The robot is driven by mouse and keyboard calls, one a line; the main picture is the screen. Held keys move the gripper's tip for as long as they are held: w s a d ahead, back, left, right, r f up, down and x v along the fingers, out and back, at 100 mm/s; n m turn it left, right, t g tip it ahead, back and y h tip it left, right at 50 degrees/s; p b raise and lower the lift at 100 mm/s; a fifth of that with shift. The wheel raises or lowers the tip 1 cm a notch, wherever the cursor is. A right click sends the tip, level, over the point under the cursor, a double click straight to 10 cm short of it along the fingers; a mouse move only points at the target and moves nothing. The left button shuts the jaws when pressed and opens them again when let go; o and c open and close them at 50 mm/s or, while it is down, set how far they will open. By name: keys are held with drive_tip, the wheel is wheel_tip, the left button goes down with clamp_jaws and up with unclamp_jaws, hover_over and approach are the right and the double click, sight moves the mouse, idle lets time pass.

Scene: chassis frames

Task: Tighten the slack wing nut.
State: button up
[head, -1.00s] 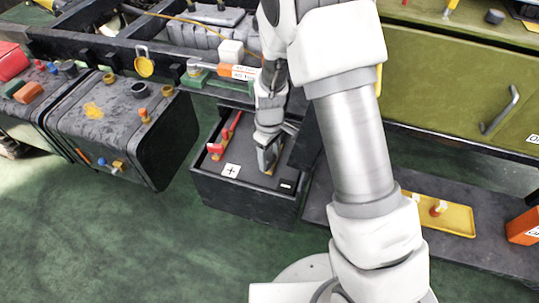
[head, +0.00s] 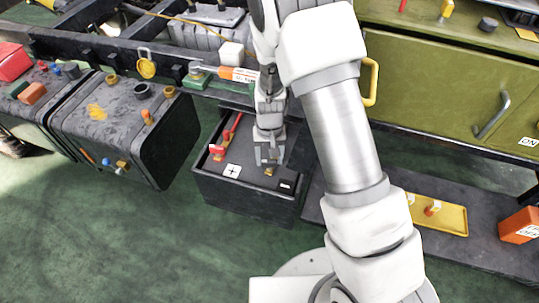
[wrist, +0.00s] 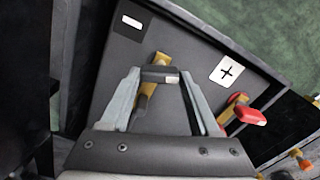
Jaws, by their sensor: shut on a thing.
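A black battery box (head: 245,205) stands on the floor, its dark top marked with a white plus label (head: 232,170) and a minus label (wrist: 131,22). My gripper (head: 269,163) points down onto the minus terminal. In the wrist view its two grey fingers (wrist: 158,76) close on the sides of a small dark block with a pale patch, seemingly the wing nut (wrist: 160,75). A brass terminal clamp (wrist: 158,60) shows beneath and beside the block. The nut's wings and thread are hidden, so I cannot tell how tight it sits.
The plus terminal has a red-capped clamp (wrist: 247,115) close to my gripper. A black tank (head: 130,130) is left of the box. A dark frame rail with an orange-handled tool (head: 238,74) runs behind. A green cabinet (head: 440,85) and yellow tray (head: 450,222) are right. Green floor in front is clear.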

sight(269, 161)
drive_tip(key=shift+m+p, duration=0.3)
drive_tip(key=shift+m, duration=0.7)
drive_tip(key=o, duration=1.4)
drive_tip(key=shift+c, duration=0.2)
drive_tip(key=shift+r, duration=0.1)
wheel_tip(269, 161, up, 17)
drive_tip(key=p, duration=0.4)
drive_tip(key=shift+r, duration=0.15)
